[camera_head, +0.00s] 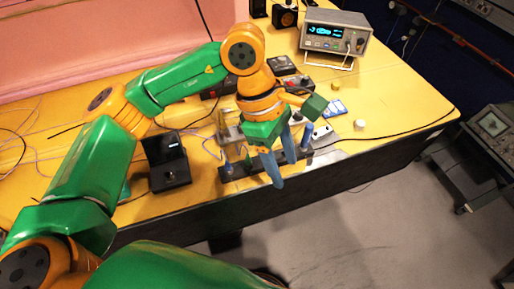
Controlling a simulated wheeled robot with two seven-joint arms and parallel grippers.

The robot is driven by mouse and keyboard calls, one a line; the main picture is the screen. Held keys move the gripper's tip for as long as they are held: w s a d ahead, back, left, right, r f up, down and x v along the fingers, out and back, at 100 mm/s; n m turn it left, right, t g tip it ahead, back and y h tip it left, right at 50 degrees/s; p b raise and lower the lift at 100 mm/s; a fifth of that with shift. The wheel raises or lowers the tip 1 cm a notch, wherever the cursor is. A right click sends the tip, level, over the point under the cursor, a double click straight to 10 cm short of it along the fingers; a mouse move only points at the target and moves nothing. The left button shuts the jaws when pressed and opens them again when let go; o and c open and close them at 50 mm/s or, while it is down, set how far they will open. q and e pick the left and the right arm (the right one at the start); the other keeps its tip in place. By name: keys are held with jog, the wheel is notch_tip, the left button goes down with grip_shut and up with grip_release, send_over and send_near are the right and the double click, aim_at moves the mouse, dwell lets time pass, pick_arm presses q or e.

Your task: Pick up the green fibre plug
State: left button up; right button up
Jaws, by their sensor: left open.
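I cannot make out the green fibre plug for sure; my left arm and gripper cover part of the bench around it. My left gripper (282,167) points down over the front edge of the yellow bench (400,105), its two blue-grey fingers apart and nothing visible between them. It is over a dark strip-shaped fixture (237,172) that carries small blue posts (307,135). Part of that fixture is hidden behind the fingers. My right gripper is not in view.
A black device (166,160) stands left of the gripper. A bench instrument with a lit display (334,36) is at the back. A white cap (359,125) and a yellow cap (336,86) lie right. Thin cables cross the bench. A cart (487,150) stands on the floor at right.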

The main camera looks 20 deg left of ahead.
aim_at(248, 160)
pick_arm(q)
jog(key=w+a+y, duration=0.1)
jog(key=a, duration=0.1)
jog(key=w+a+t+y, duration=0.1)
jog(key=a, duration=0.2)
jog(key=w+a+y, duration=0.1)
jog(key=w+a, duration=0.1)
jog(key=shift+a+r+t+y, duration=0.25)
jog(key=shift+a+t+y, duration=0.05)
jog(key=shift+s+a+f, duration=0.15)
jog(key=shift+a, duration=0.2)
jog(key=f+p, duration=0.1)
jog(key=f, duration=0.1)
jog(key=f+p, duration=0.2)
jog(key=f, duration=0.1)
jog(key=shift+s+d+f, duration=0.25)
jog(key=shift+s+f, duration=0.05)
jog(key=shift+s, duration=0.05)
jog(key=shift+w+f, duration=0.1)
jog(key=shift+f, duration=0.3)
grip_shut()
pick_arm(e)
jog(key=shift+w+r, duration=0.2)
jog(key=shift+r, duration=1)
